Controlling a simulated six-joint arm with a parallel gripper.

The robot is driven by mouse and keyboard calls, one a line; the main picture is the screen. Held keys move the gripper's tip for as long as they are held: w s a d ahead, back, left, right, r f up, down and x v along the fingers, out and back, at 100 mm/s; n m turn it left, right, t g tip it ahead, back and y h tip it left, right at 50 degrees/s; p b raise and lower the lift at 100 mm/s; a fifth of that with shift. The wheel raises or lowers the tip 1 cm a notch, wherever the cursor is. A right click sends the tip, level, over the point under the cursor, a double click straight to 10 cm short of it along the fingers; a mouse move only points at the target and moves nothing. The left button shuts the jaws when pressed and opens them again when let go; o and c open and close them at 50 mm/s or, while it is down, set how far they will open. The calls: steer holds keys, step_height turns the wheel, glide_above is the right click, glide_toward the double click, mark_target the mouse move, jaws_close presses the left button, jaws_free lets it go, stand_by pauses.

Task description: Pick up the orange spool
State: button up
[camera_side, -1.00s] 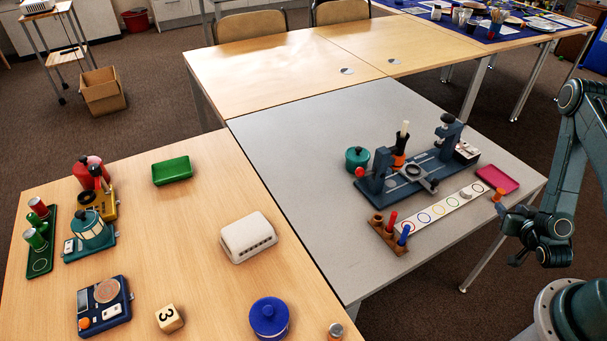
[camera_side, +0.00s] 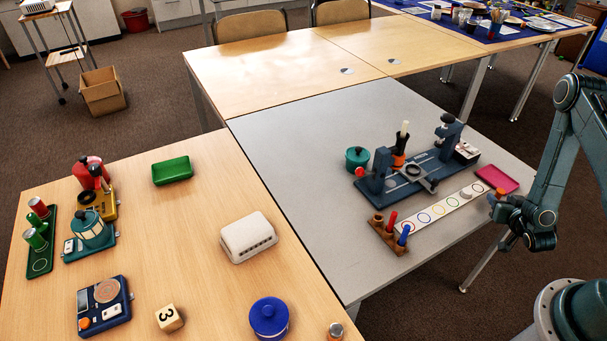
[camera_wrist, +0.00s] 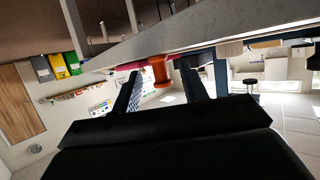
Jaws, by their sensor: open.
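The orange spool (camera_side: 501,192) stands at the right front edge of the grey table, near the pink tray (camera_side: 492,178). My gripper (camera_side: 497,207) is at that edge, right by the spool in the side view. In the wrist view, my gripper (camera_wrist: 160,88) is open, with its two dark fingers spread.
A white strip with coloured rings (camera_side: 445,211) lies left of the spool. A brown rack with red and blue pegs (camera_side: 381,236) and a dark blue fixture (camera_side: 405,189) stand farther left. The grey table edge (camera_wrist: 115,55) crosses the wrist view.

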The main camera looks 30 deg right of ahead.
steer(key=shift+x, duration=0.85)
jaws_close()
